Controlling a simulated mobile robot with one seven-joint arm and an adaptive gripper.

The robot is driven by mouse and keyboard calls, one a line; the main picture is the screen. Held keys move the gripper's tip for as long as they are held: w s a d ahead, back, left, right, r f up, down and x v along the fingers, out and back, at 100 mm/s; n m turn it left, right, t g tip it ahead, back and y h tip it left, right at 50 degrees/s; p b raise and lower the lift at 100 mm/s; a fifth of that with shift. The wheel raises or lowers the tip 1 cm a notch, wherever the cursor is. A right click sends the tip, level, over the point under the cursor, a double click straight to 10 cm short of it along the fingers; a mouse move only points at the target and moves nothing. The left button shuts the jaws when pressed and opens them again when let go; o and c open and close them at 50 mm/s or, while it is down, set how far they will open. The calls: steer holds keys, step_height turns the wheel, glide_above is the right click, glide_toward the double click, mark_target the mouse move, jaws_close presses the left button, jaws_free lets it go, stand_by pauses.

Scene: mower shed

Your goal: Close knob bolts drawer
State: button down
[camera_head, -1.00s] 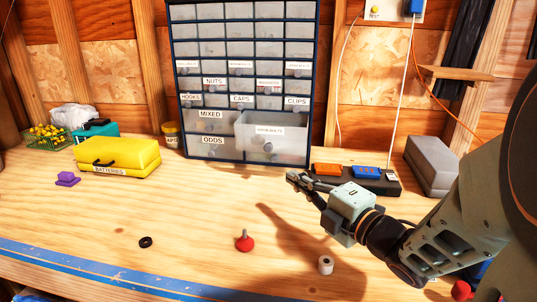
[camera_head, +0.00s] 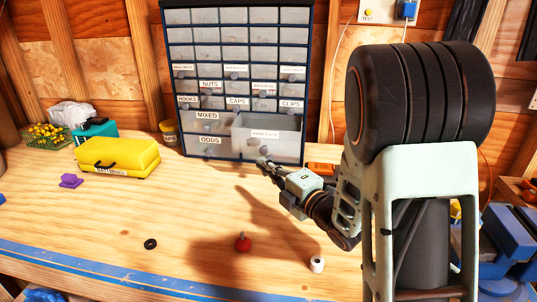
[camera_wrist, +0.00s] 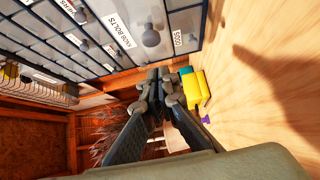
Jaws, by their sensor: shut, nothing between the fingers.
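The small-parts cabinet (camera_head: 308,60) stands at the back of the bench. Its knob bolts drawer (camera_head: 284,148), at the lower right, has a translucent front and stands out from the cabinet face. Its label (camera_wrist: 118,30) and round grey knob (camera_wrist: 151,37) show in the wrist view. My gripper (camera_head: 263,162) is shut and empty, low in front of this drawer and overlapping its lower edge in the head view. The closed fingertips (camera_wrist: 160,75) also show in the wrist view, apart from the knob. I cannot tell whether the gripper touches the drawer front.
A yellow batteries case (camera_head: 118,156) and a purple piece (camera_head: 70,181) lie left. A black ring (camera_head: 150,244), a red knob (camera_head: 242,242) and a white roll (camera_head: 317,264) lie near the front. My arm hides much of the right side.

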mark_target(262, 153)
steer(key=shift+w+d+p, duration=0.15)
steer(key=shift+w+d, duration=0.1)
steer(key=shift+w, duration=0.65)
steer(key=shift+w+d+p, duration=0.15)
steer(key=shift+w+d, duration=0.1)
steer(key=shift+w, duration=0.65)
steer(key=shift+w+d+b, duration=0.1)
steer(key=shift+w+b, duration=0.25)
steer(key=shift+b, duration=0.05)
steer(key=w+b, duration=0.1)
steer(key=w, duration=0.2)
steer(key=w+d+b, duration=0.1)
steer(key=w+b, duration=0.1)
steer(key=w, duration=0.1)
steer(key=w+d+b, duration=0.1)
steer(key=w+b, duration=0.1)
steer(key=w, duration=0.2)
steer(key=shift+f, duration=0.15)
steer(key=shift+w, duration=0.25)
steer(key=shift+s+r, duration=0.1)
steer(key=shift+r, duration=0.1)
